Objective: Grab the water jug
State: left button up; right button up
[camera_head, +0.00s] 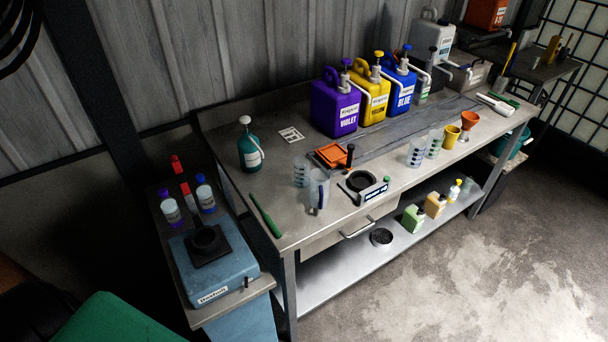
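A clear pitcher (318,190) with a handle stands at the bench's front left. Neither of my grippers is in view.
A green pump bottle (249,150), an orange tray (332,155), clear measuring cups (416,152) and funnels (469,122) stand on the bench. A blue device (213,277) sits on a side table at left. Open floor (470,260) lies in front of the bench at right.

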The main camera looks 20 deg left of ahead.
aim_at(318, 193)
jog(key=i+l+u, duration=0.1)
jog(key=u, duration=0.85)
jog(key=i+l+u, duration=0.1)
jog(key=l+u, duration=0.25)
jog(key=l, duration=0.45)
jog(key=l+u, duration=0.35)
jog(key=l, duration=0.4)
jog(key=l+u, duration=0.4)
jog(key=l, duration=0.4)
jog(key=k, duration=0.05)
